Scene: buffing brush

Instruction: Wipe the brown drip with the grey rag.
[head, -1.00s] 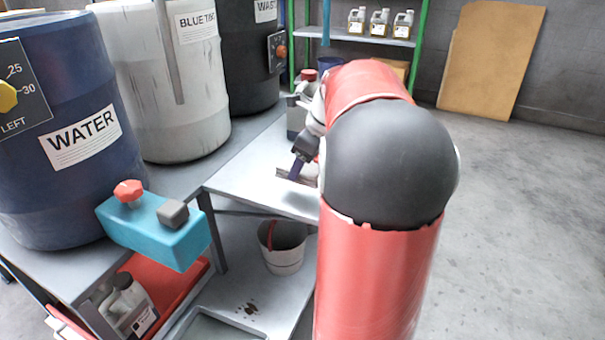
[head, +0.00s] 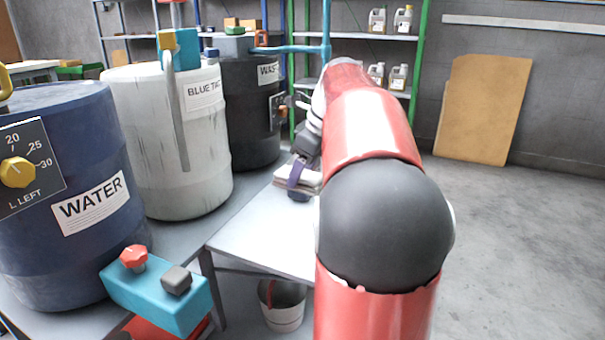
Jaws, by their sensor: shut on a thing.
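My gripper (head: 298,176) is small in view, above the far part of the grey metal table (head: 262,238). Its dark finger is shut on a pale grey, layered thing that looks like the folded grey rag (head: 311,181). The rag appears raised off the table top, but the gap is hard to judge. My red arm hides the right part of the table and much of the gripper. No brown drip shows in this view now.
A blue WATER drum (head: 75,240), a white drum (head: 165,130) and a dark drum (head: 245,110) stand left. A teal block with knobs (head: 155,300) is near front left. A white bucket (head: 282,305) stands below the table. Floor at right is clear.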

